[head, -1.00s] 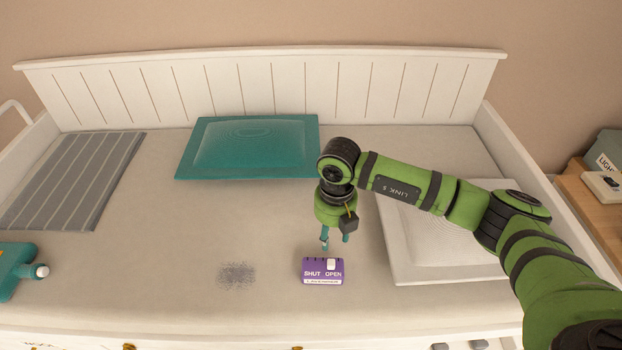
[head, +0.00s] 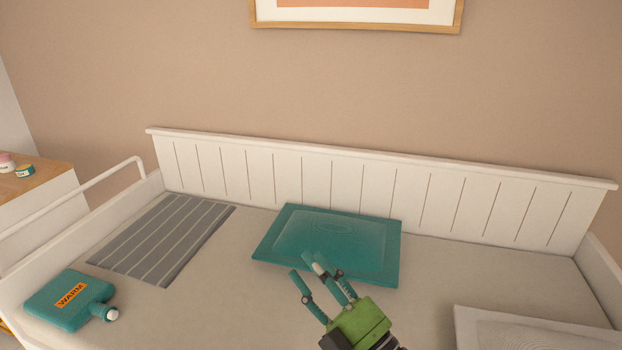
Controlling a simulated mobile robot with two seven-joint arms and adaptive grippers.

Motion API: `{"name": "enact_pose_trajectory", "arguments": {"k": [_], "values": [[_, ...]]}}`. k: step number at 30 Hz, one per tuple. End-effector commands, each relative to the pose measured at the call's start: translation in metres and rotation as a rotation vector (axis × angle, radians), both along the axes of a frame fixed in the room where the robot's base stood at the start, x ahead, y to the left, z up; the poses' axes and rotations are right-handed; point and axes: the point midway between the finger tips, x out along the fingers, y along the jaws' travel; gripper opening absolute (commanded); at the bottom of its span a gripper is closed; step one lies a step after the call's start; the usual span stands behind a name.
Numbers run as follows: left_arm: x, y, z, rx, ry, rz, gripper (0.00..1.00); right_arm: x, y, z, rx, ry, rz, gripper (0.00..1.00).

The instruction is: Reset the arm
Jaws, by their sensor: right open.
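My right gripper (head: 318,277) shows at the bottom centre of the head view. It is green with teal fingers that stand apart, and nothing is between them. Its fingertips appear over the front edge of a teal cushion (head: 345,235); I cannot tell how high above it they are. Most of my right arm is out of the frame. My left gripper does not show.
A teal bottle marked WARM (head: 68,300) lies at the left of the bed (head: 215,290). A grey striped mat (head: 165,238) lies behind it. A white cushion (head: 530,335) is partly in view at lower right. A side rail (head: 75,195) edges the left.

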Motion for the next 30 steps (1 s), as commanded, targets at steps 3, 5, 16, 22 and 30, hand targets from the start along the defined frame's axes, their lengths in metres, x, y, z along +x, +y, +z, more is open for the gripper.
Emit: {"name": "enact_pose_trajectory", "arguments": {"k": [3,5,16,22,30], "values": [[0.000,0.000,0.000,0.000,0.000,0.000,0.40,0.019,-0.070,-0.036,0.166,0.265,-0.293,0.43],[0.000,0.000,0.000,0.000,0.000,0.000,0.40,0.019,-0.103,-0.067,0.214,0.421,-0.427,0.43],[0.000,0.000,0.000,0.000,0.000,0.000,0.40,-0.101,-0.190,-0.243,0.188,1.299,-0.814,0.43],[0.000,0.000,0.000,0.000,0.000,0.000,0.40,-0.170,-0.192,-0.278,0.115,1.586,-0.829,0.43],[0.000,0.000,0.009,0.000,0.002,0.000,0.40,-0.216,-0.188,-0.310,0.039,1.798,-0.807,0.43]]}}
